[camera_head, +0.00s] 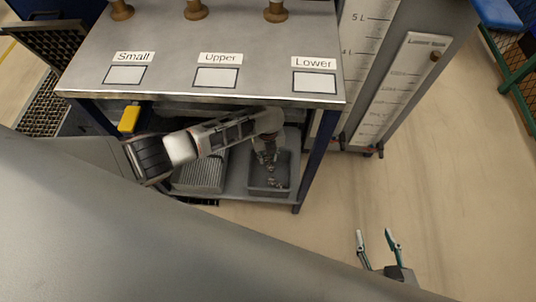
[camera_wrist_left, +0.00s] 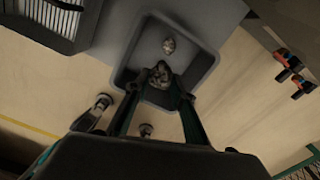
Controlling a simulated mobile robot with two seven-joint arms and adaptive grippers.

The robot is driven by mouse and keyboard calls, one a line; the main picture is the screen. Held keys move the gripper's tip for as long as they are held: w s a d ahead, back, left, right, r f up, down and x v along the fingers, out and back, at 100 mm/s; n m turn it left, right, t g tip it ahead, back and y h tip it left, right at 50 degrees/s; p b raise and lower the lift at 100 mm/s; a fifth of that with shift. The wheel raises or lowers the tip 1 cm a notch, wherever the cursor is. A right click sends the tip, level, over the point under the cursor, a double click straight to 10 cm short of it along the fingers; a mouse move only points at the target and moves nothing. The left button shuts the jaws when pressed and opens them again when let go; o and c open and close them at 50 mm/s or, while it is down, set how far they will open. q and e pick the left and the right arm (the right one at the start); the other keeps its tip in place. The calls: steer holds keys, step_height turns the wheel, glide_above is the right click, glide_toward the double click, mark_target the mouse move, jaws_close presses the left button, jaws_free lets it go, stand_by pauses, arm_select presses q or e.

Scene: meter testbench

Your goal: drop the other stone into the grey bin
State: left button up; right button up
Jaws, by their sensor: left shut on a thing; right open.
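The grey bin (camera_head: 284,190) stands on the lower shelf under the table, and its rim shows in the left wrist view (camera_wrist_left: 207,62). One mottled stone (camera_wrist_left: 168,45) lies inside the bin. My left gripper (camera_head: 270,172) reaches under the tabletop and points down over the bin. In the left wrist view its fingers (camera_wrist_left: 160,92) are shut on another stone (camera_wrist_left: 159,75), which shows against the bin's interior. I cannot tell its exact height above the floor of the bin. My right gripper (camera_head: 377,240) is open and empty over bare floor at the lower right.
A ribbed grey tray (camera_head: 202,175) sits beside the bin on the shelf. The tabletop (camera_head: 190,45) with labels and brass knobs overhangs the arm. A table leg (camera_head: 316,160) stands right of the bin. Measuring scales (camera_head: 400,88) stand further right, with open floor in front.

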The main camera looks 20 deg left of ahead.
mark_target(268, 157)
arm_select(q)
steer(key=o, duration=1.2)
steer(key=shift+r, duration=0.25)
step_height(268, 157, up, 12)
steer(key=shift+f, duration=0.2)
arm_select(e)
steer(key=shift+s+f, duration=0.15)
steer(key=shift+s, duration=0.05)
